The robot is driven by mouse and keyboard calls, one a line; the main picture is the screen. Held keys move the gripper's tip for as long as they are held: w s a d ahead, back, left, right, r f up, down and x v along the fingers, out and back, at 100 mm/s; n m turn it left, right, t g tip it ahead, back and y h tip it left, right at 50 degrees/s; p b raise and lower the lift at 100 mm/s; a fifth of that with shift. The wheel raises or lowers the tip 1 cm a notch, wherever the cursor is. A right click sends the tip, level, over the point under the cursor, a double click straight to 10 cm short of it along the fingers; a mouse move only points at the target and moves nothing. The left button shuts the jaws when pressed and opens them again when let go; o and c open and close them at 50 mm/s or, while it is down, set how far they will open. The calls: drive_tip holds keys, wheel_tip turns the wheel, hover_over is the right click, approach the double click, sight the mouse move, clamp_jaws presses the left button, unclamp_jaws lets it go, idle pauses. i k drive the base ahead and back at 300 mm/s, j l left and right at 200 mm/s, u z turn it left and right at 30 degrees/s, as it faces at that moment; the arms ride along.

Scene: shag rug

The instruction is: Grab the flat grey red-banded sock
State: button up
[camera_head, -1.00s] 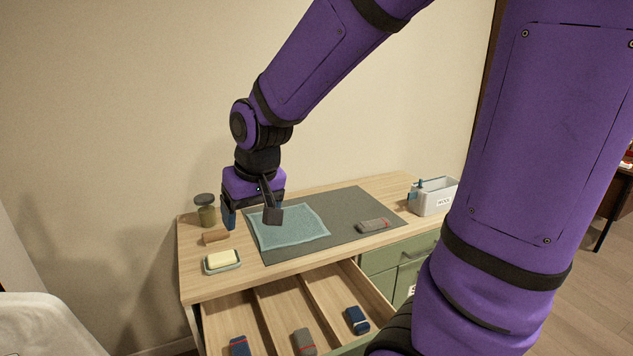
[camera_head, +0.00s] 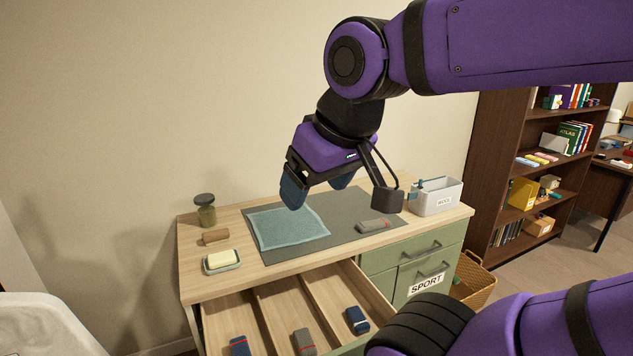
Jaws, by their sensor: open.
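A grey sock with a red band (camera_head: 373,226) lies on the right part of the dark grey mat (camera_head: 350,207) on the dresser top. Another grey bundle with a red band (camera_head: 304,342) lies in the middle compartment of the open drawer. My gripper (camera_head: 318,187) is open and empty, its fingers pointing down. It hangs above the mat, up and to the left of the sock on the mat, and apart from it.
A teal cloth (camera_head: 288,228) covers the mat's left part. A soap dish (camera_head: 222,267), a brown block (camera_head: 215,236) and a jar (camera_head: 205,210) stand left. A white bin (camera_head: 436,198) stands right. Dark blue bundles (camera_head: 357,320) lie in the drawer (camera_head: 281,303).

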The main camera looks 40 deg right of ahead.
sight(365, 227)
drive_tip(key=z, duration=1.4)
